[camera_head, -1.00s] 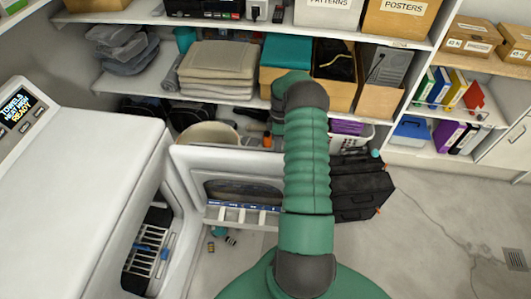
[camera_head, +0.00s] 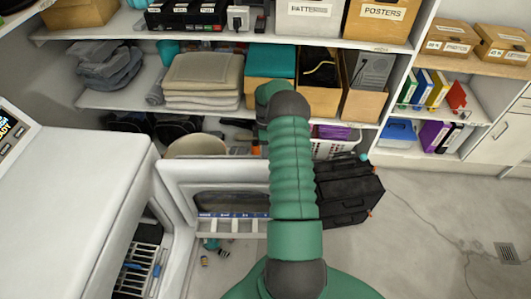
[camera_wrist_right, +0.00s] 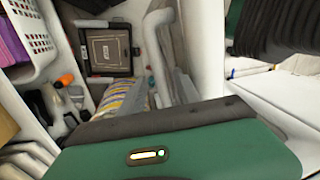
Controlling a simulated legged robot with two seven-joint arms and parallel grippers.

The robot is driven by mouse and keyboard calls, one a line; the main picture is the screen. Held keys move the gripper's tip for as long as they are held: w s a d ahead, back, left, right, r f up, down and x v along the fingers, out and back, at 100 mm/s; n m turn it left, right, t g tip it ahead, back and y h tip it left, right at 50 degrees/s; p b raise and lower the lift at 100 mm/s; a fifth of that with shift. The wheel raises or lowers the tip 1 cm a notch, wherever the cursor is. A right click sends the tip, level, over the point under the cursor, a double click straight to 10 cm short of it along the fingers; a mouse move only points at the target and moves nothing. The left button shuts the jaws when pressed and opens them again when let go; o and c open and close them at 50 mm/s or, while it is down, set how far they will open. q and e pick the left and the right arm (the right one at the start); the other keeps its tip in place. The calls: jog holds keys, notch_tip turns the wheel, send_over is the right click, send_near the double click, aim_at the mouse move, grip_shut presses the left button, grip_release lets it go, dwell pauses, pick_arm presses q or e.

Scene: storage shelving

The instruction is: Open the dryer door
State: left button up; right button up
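The white dryer (camera_head: 70,190) stands at the left. Its door (camera_head: 180,178) stands swung out to the right of the opening, with a dark window and a ledge along its lower part. A dark interior with a pale rack shows in the opening. My green right arm (camera_head: 292,170) reaches forward and covers the door's right end. The right gripper's fingers are hidden behind the arm in the head view. The right wrist view shows my green housing with a small light (camera_wrist_right: 180,150), but no clear fingertips. I cannot tell whether it touches the door. My left gripper is out of view.
Shelves behind hold folded towels (camera_head: 203,80), boxes and a posters box (camera_head: 380,20). A black case (camera_head: 348,195) and a white basket (camera_head: 338,145) are right of my arm. Small items (camera_head: 212,245) lie on the floor below the door. Floor at the right is clear.

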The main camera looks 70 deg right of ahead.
jog(key=w+d+r, duration=0.1)
jog(key=d+r, duration=0.2)
jog(key=r, duration=1.3)
jog(key=shift+w+r, duration=0.15)
jog(key=shift+w, duration=0.1)
jog(key=shift+d, duration=0.1)
